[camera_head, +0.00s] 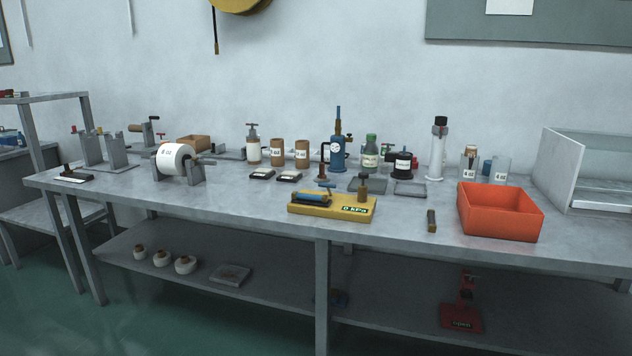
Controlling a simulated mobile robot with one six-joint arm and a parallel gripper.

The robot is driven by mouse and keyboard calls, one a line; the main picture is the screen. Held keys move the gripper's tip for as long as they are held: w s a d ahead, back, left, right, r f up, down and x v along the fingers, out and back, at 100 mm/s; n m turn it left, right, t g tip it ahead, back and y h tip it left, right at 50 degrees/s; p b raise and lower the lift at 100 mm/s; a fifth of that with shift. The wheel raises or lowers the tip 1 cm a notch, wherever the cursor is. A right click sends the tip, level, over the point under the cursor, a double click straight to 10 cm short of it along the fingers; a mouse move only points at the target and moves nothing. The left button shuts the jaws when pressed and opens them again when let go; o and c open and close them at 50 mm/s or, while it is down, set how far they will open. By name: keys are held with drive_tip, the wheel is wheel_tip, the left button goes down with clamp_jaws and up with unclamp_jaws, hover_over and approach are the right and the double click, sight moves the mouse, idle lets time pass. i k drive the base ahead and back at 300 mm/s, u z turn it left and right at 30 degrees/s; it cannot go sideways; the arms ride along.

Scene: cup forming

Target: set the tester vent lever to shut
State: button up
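A yellow tester base (333,207) lies near the front edge of the workbench, about mid-picture. A blue cylinder (313,197) lies on its left part, with a small dark T-shaped lever (326,185) at the back of it. I cannot tell whether this is the vent lever or which setting it has. A red device (462,315) on the lower shelf carries a green label that seems to read "open". My gripper is not in view.
An orange-red bin (500,211) stands right of the tester, with a small dark bar (431,221) between them. A white roll (175,161) on a stand is at left. Bottles, a blue pump (338,154) and jars line the back. The bench front left of the tester is clear.

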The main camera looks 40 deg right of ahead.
sight(327, 185)
drive_tip(key=z, duration=0.15)
drive_tip(key=i, duration=0.95)
drive_tip(key=u, duration=0.1)
